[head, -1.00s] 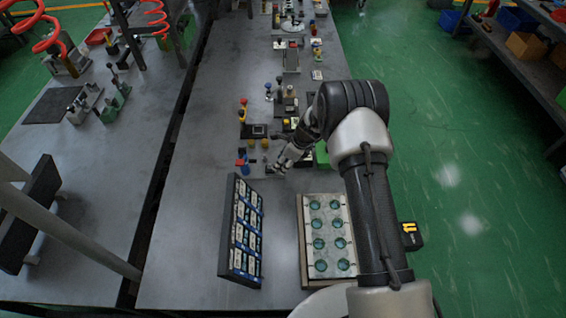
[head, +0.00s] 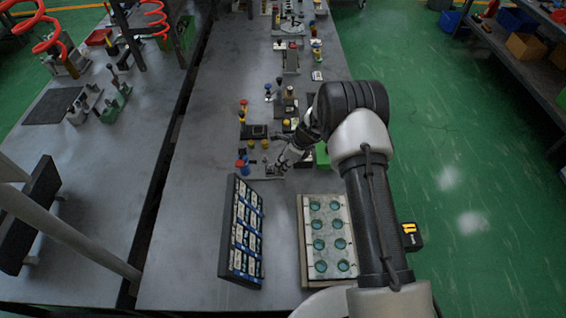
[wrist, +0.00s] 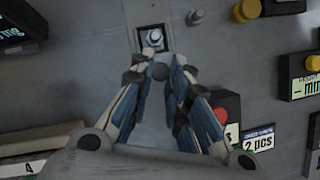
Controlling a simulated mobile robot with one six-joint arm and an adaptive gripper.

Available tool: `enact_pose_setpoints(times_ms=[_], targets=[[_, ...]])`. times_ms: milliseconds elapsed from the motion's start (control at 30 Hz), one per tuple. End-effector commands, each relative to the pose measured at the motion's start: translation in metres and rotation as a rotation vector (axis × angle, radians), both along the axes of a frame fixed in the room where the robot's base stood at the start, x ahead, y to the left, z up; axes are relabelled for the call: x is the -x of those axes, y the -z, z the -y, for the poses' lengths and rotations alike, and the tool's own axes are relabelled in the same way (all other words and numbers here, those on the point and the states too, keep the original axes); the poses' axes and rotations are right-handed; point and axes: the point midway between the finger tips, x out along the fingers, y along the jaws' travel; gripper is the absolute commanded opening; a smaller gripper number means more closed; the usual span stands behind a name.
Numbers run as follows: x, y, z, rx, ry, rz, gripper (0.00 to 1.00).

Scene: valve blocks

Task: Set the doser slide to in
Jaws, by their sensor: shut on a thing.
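My gripper (wrist: 160,75) points away from the wrist camera, its two blue-and-grey fingers drawn together at the tips. A dark round knob (wrist: 158,71) sits between the fingertips, and the fingers are shut on it. It looks like the doser slide's knob, but the fingers hide what lies below it. Just beyond the tips is a dark square frame with a pale bolt-like part (wrist: 154,38). In the head view my gripper (head: 279,168) is low over the bench, behind the label board. The slide is too small there to read its position.
A red knob (wrist: 221,114) and a "2 pcs" label (wrist: 258,140) lie right of the fingers. Yellow knobs (wrist: 247,10) stand farther up right. In the head view, a label board (head: 241,231) and a tray with round teal-rimmed wells (head: 306,262) stand nearer.

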Motion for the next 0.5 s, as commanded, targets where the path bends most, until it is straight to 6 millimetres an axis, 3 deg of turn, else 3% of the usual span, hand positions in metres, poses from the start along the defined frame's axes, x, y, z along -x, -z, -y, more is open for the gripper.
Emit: enact_pose_setpoints(times_ms=[233, 500], targets=[[0.0, 0.0, -0.003, 0.0, -0.001, -0.001, 0.0], [0.0, 0.0, -0.048, 0.0, -0.003, 0.001, 0.0]])
